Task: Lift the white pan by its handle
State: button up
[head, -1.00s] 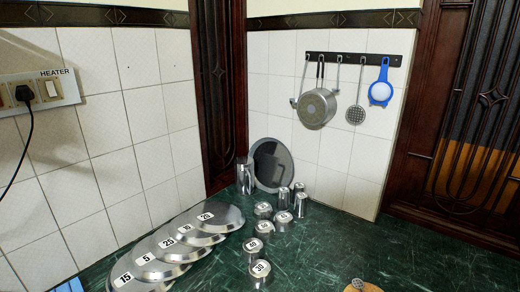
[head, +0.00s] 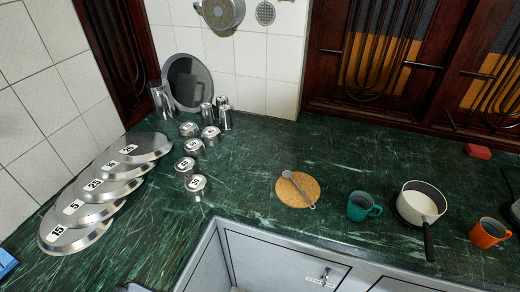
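The white pan (head: 420,202) stands upright on the green marble counter at the right of the head view. It has a pale inside and a dark rim. Its black handle (head: 429,243) points toward the counter's front edge. My gripper is not in view, and nothing is seen touching the pan.
A teal mug (head: 361,206) stands close left of the pan, and an orange mug (head: 488,233) stands to its right. A cork mat (head: 298,190) with a strainer spoon lies further left. Numbered metal lids (head: 75,233) and small weights fill the left side. A cabinet is below the counter.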

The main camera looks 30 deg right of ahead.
aim_at(419, 203)
jog(key=z, duration=1.4)
